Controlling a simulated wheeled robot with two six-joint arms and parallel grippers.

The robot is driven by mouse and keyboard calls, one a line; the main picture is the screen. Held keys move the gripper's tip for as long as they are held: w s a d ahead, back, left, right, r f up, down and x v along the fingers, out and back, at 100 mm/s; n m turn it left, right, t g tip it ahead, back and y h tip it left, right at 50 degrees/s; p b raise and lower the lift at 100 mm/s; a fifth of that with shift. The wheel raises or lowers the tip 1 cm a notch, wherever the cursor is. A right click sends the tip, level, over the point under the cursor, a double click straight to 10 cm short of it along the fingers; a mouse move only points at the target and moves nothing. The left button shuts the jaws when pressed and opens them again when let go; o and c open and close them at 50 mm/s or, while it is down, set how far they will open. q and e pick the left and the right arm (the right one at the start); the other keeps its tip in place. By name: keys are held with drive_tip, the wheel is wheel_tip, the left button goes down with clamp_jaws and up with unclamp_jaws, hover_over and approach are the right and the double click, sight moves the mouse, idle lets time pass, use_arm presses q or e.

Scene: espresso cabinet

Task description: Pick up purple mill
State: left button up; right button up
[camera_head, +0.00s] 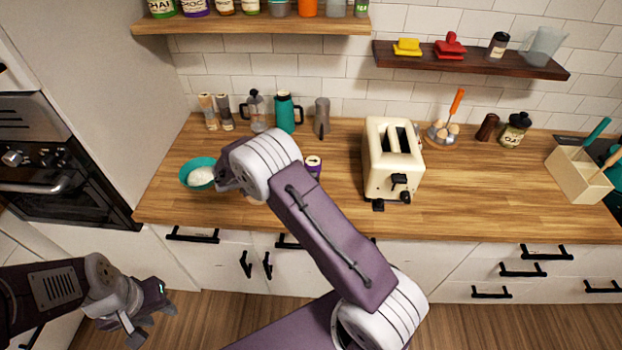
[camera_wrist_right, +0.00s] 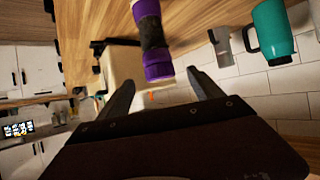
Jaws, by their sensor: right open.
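The purple mill (camera_wrist_right: 152,38) has purple ends and a dark middle band. In the right wrist view it lies just beyond and between the fingertips of my right gripper (camera_wrist_right: 162,78), which is open and empty. I cannot tell whether the fingers touch it. In the head view the mill (camera_head: 313,167) stands on the counter with a pale label on top, partly hidden behind my right arm. My right gripper's fingers are mostly hidden there. My left gripper (camera_head: 150,318) hangs low at the left, in front of the cabinets, with its fingers apart and empty.
A teal bowl (camera_head: 198,172) with white contents stands left of my right wrist. A cream toaster (camera_head: 393,158) stands to the right. A teal mug (camera_head: 286,112), French press (camera_head: 257,110) and grey cup (camera_head: 321,117) line the back wall.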

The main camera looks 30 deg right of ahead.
sight(308, 165)
drive_tip(key=p+x, duration=0.1)
drive_tip(key=x, duration=0.4)
drive_tip(key=shift+w+p, duration=0.2)
drive_tip(key=shift+p, duration=0.1)
drive_tip(key=p, duration=0.1)
drive_tip(key=d+p, duration=0.1)
drive_tip(key=shift+s+d+f+p, duration=0.15)
drive_tip(key=shift+s+d+p, duration=0.05)
drive_tip(key=shift+d+p, duration=0.15)
drive_tip(key=shift+f+p+x, duration=0.25)
drive_tip(key=shift+p+x, duration=0.05)
drive_tip(key=shift+x, duration=0.9)
drive_tip(key=shift+w+d+f, duration=0.2)
drive_tip(key=shift+d+f, duration=0.05)
drive_tip(key=shift+f, duration=0.1)
drive_tip(key=shift+s+a+r, duration=0.1)
drive_tip(key=shift+a, duration=0.1)
drive_tip(key=c, duration=1.6)
use_arm(q)
drive_tip(key=r, duration=0.5)
drive_tip(key=shift+w+d, duration=0.3)
drive_tip(key=shift+d, duration=0.1)
use_arm(e)
clamp_jaws()
